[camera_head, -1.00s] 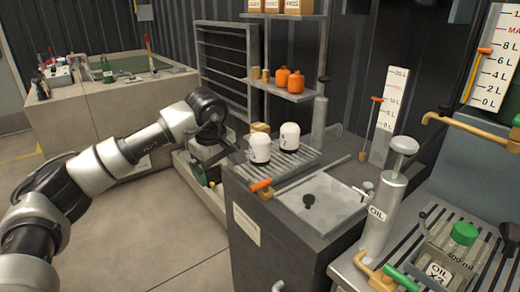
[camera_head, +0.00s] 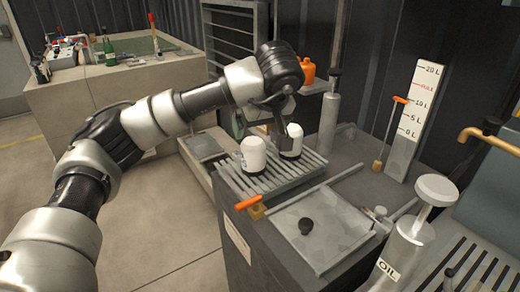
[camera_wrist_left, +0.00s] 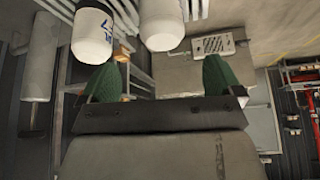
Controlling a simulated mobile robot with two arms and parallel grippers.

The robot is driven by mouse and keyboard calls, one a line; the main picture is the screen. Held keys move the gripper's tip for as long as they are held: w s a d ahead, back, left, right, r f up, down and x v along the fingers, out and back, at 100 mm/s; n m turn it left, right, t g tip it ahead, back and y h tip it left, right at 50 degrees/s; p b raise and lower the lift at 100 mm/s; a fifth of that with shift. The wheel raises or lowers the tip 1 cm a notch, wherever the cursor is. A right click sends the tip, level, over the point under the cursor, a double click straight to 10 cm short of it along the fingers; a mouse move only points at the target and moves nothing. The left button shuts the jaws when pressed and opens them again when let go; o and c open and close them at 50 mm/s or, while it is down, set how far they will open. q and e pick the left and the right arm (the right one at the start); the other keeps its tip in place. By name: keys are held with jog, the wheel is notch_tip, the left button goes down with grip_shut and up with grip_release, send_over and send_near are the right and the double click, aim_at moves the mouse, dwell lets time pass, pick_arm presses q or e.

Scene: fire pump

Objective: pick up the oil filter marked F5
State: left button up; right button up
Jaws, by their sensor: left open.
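Two white oil filters stand upright side by side on a slatted metal rack (camera_head: 235,180): the nearer left one (camera_head: 252,155) and the farther right one (camera_head: 292,140). No F5 mark is readable in the head view. My left gripper (camera_head: 277,122) is open and empty, beside and partly above the filters, close to the right one. In the left wrist view, its green fingers (camera_wrist_left: 162,78) are apart with nothing between them. One filter there (camera_wrist_left: 92,32) bears partly cut-off blue marking; the other (camera_wrist_left: 161,24) shows no readable mark. My right gripper is out of view.
A metal lid (camera_head: 325,225) with a black knob lies right of the rack, with an orange-handled lever (camera_head: 250,203) beside it. An upright metal cylinder (camera_head: 329,120) stands behind. An oil pump (camera_head: 405,250) is at front right.

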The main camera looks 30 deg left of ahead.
aim_at(253, 141)
pick_arm(q)
jog(key=x, duration=0.3)
jog(key=shift+s+a+f, duration=0.15)
jog(key=shift+a+f, duration=0.15)
jog(key=shift+f, duration=0.05)
jog(key=x, duration=0.5)
jog(key=shift+w+f, duration=0.25)
jog(key=shift+f, duration=0.1)
jog(key=c, duration=1.1)
